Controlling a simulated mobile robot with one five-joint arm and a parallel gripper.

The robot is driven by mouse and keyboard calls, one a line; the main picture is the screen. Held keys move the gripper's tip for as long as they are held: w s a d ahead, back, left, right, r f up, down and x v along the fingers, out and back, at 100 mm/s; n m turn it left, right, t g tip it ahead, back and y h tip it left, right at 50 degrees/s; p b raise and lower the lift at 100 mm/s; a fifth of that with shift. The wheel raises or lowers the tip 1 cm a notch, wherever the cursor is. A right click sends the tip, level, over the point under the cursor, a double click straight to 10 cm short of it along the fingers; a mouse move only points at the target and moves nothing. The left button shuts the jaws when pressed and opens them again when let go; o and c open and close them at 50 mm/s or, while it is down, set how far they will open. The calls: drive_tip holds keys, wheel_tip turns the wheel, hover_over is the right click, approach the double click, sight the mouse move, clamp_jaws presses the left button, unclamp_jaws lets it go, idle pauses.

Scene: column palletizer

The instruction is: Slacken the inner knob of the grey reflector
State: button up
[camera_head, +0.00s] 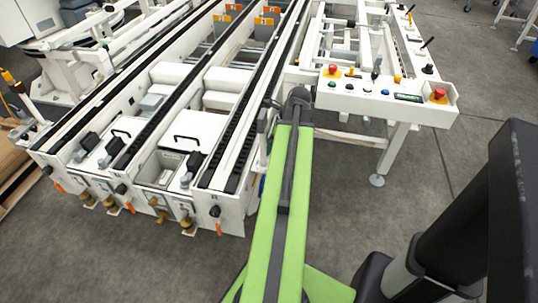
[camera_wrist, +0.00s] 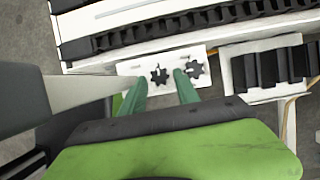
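In the wrist view, two black star-shaped knobs sit side by side on a white plate (camera_wrist: 127,68). The left knob (camera_wrist: 159,77) shows in the gap between my fingertips, and the right knob (camera_wrist: 195,69) lies just right of my right finger. My gripper (camera_wrist: 159,77) has two green fingers, spread apart with nothing held. I cannot tell how far the fingertips are from the left knob, or whether they touch it. No part is clearly recognisable as the grey reflector, so I cannot tell which knob is the inner one. In the head view, my fingertips and the knobs cannot be made out.
In the wrist view, a black chain track (camera_wrist: 190,22) runs above the plate, and a ribbed black part (camera_wrist: 270,68) stands to the right. In the head view, a control panel (camera_head: 385,95) with red buttons is right of my arm. Open floor (camera_head: 130,260) lies in front.

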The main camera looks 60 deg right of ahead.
drive_tip(key=shift+w+a+f, duration=0.1)
drive_tip(key=shift+w+f, duration=0.2)
drive_tip(key=shift+f, duration=0.35)
